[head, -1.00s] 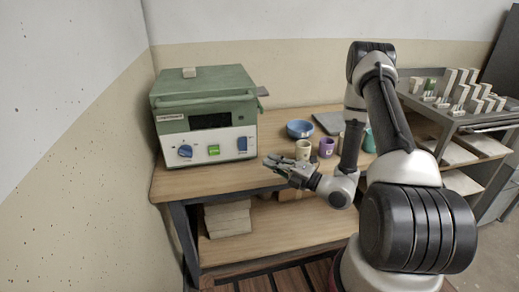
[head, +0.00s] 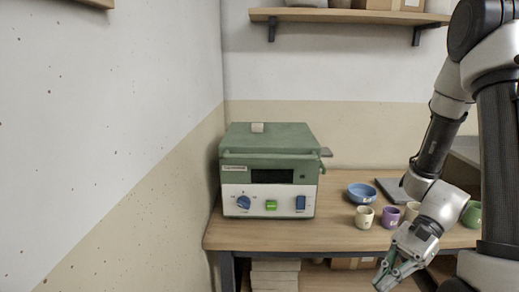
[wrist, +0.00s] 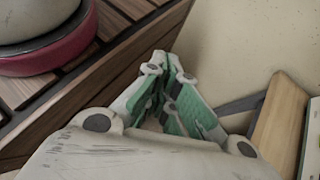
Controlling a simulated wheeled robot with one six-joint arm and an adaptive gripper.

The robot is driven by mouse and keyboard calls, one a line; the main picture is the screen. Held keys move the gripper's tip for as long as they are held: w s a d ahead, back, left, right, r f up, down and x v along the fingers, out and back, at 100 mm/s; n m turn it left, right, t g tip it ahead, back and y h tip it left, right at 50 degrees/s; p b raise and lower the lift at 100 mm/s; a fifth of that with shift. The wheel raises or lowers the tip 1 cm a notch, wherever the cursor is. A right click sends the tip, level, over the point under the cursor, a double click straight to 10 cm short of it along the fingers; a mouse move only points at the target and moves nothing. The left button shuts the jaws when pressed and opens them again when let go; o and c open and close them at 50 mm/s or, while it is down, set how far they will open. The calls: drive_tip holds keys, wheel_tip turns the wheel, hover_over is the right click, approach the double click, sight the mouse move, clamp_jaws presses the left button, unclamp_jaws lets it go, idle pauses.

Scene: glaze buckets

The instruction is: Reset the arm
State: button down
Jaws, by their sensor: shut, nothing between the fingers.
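My gripper (head: 388,277) is shut and empty in the head view, pointing down in front of the table's front edge. In the wrist view its green-padded fingers (wrist: 172,75) are together with nothing between them. My arm comes down from the upper right of the head view.
A green kiln-like machine (head: 270,165) stands on the wooden table (head: 330,234) at left. A blue bowl (head: 361,193), a cream cup (head: 364,218), a purple cup (head: 390,217) and a green cup (head: 473,214) stand to its right. A wall shelf (head: 345,16) hangs above.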

drive_tip(key=d+r+n+t+h, duration=0.4)
drive_tip(key=d+r+n+h, duration=0.4)
drive_tip(key=d+r+n, duration=0.2)
wheel_tip(320, 180, up, 11)
drive_tip(key=n+t+h, duration=0.1)
drive_tip(key=n+t, duration=0.1)
drive_tip(key=t, duration=0.3)
drive_tip(key=shift+s+a+f+t+h, duration=0.2)
drive_tip(key=shift+a+t+h, duration=0.1)
drive_tip(key=shift+h, duration=0.1)
